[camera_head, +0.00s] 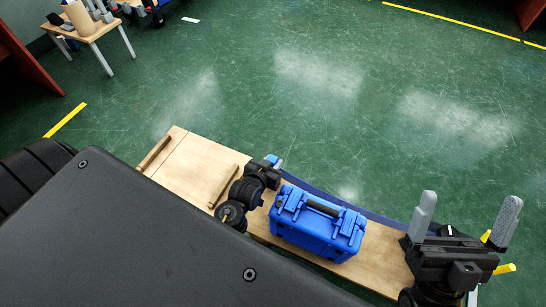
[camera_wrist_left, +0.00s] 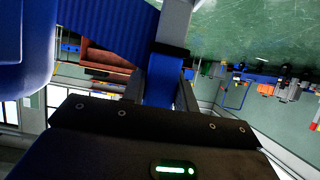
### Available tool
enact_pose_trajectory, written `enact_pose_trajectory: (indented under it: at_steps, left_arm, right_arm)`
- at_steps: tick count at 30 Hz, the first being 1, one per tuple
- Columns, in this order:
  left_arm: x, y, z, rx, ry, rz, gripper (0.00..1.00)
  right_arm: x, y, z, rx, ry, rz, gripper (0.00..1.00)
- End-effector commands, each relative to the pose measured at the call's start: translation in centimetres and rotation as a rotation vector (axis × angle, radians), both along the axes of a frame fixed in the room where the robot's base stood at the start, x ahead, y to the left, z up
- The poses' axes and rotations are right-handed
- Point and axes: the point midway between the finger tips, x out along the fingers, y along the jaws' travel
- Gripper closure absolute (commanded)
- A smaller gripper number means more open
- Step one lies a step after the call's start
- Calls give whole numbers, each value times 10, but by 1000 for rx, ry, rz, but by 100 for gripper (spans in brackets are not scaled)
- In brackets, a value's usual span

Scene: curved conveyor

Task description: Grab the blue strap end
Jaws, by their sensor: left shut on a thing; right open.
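My left gripper (camera_head: 275,163) is at the far edge of the wooden surface, just left of the blue case (camera_head: 312,228). It is shut on a blue strap (camera_wrist_left: 160,85), which shows between its fingers (camera_wrist_left: 165,75) in the left wrist view. The strap's tip is hard to make out. A ribbed blue band (camera_wrist_left: 110,20) runs across the upper left of that view. In the head view, a dark blue band (camera_head: 380,219) follows the far edge behind the case. My right gripper (camera_head: 466,212) is open and empty at the right, fingers pointing up.
The case stands on the long wooden surface (camera_head: 375,262), which has two raised wooden bars (camera_head: 224,186) at its left part. A small table (camera_head: 92,30) with items stands far at the upper left. The green floor beyond is mostly clear.

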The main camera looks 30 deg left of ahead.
Motion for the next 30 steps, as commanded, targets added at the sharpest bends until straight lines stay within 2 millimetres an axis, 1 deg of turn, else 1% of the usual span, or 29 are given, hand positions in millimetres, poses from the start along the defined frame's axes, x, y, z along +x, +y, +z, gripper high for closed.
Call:
enact_pose_trajectory:
  at_steps: [1,8,13,18,20,23,26,30]
  left_arm:
    - [-2,-1,7,0,0,0,98]
    - [-13,-4,20,0,0,1,98]
    - [-20,-7,30,0,-1,1,98]
    - [-29,-10,41,0,0,1,98]
    - [-34,-12,42,-1,0,0,98]
    - [-43,-14,46,-2,1,1,98]
    - [-51,-17,50,-2,1,1,98]
    - [-63,-21,56,-2,0,1,98]
  right_arm:
    - [4,6,1,-26,53,13,0]
    - [18,32,-21,-164,314,65,0]
    - [29,38,-49,-272,537,60,0]
    - [31,37,-86,-394,792,49,0]
    - [34,28,-103,-425,893,20,0]
    - [34,11,-130,-472,1062,-24,0]
    - [27,-8,-154,-514,1233,-62,0]
    - [8,-35,-185,-563,1476,-110,0]
